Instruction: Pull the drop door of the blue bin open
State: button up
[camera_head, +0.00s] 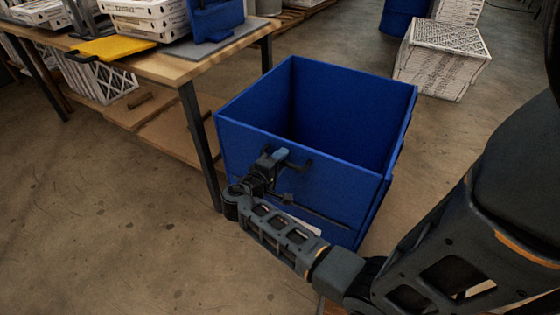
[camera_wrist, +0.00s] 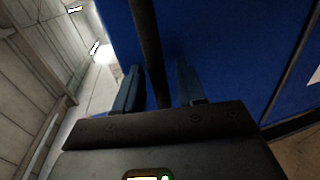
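The blue bin (camera_head: 235,145) stands on the floor, open at the top, in the middle of the head view. Its front panel, the drop door (camera_head: 335,190), looks upright and shut. A dark bar handle (camera_head: 306,165) is on the upper part of this panel. My gripper (camera_head: 278,155) is at the handle, against the front of the bin. In the wrist view my gripper (camera_wrist: 157,75) has its two fingers apart, with the dark handle bar (camera_wrist: 150,40) running between them. A gap shows between the bar and the right finger. My wrist hides part of the panel.
A wooden table (camera_head: 165,68) with white boxed filters (camera_head: 150,18) and a yellow item (camera_head: 97,50) stands left of the bin, its leg close by. More white boxes (camera_head: 440,62) stand behind right. The floor at front left (camera_head: 110,230) is clear.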

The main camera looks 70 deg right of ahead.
grip_shut()
jog(key=shift+a+f, duration=0.1)
dwell(0.4)
